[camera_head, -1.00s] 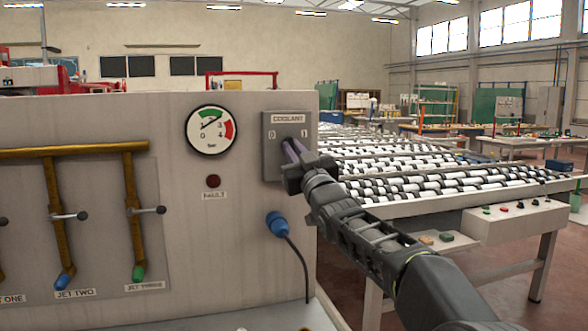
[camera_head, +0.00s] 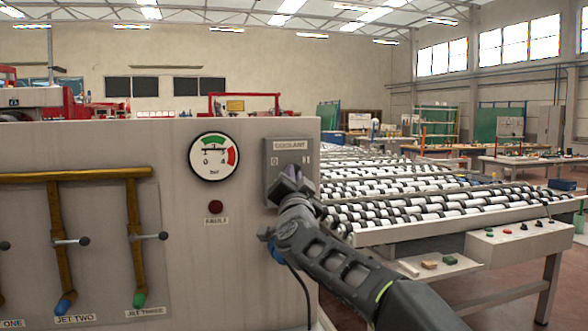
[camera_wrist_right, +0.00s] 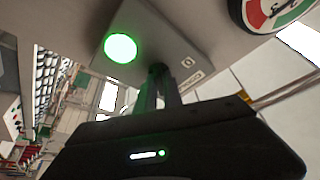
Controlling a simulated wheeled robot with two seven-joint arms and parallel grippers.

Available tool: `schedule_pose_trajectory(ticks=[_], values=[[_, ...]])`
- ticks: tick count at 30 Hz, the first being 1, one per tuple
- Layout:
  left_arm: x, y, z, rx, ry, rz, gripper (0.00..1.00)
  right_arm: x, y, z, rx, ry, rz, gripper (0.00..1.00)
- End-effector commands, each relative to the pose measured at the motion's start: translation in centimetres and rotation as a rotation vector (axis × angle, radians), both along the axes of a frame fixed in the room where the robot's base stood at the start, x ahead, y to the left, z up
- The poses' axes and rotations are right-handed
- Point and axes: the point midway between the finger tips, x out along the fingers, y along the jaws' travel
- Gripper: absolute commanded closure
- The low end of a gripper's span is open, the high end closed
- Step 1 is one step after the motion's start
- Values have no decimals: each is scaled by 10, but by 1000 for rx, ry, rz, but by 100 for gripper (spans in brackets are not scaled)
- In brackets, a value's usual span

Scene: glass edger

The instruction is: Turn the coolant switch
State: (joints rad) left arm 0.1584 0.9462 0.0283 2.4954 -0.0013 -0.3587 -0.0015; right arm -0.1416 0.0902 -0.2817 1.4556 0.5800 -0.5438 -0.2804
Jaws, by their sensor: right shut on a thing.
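The coolant switch sits on a grey box (camera_head: 283,150) labelled COOLANT, marked 0 at left and 1 at right, on the machine's front panel. My right gripper (camera_head: 291,178) is at the box, its fingers shut on the switch knob, which they mostly hide in the head view. In the right wrist view the dark knob (camera_wrist_right: 158,70) shows between the fingers of my right gripper (camera_wrist_right: 157,88). The knob's exact angle is hard to tell. My left gripper is not in view.
A pressure gauge (camera_head: 214,157) and a dark red fault lamp (camera_head: 216,207) are left of the box. Jet levels with handles (camera_head: 137,238) stand further left. A roller conveyor (camera_head: 420,195) runs behind my right arm. A blue plug is mostly hidden by my wrist.

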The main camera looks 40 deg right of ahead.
Motion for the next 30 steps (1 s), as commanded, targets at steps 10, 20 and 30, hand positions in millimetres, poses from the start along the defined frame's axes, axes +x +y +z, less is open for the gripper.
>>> schedule_pose_trajectory(ticks=[10, 20, 30], values=[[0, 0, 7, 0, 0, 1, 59, 0, 0, 0, 62, -23, -1, 100], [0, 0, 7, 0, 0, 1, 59, 0, 0, 1, 62, -24, -1, 86], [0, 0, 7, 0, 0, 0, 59, 0, 0, 1, 62, -23, -1, 67]])
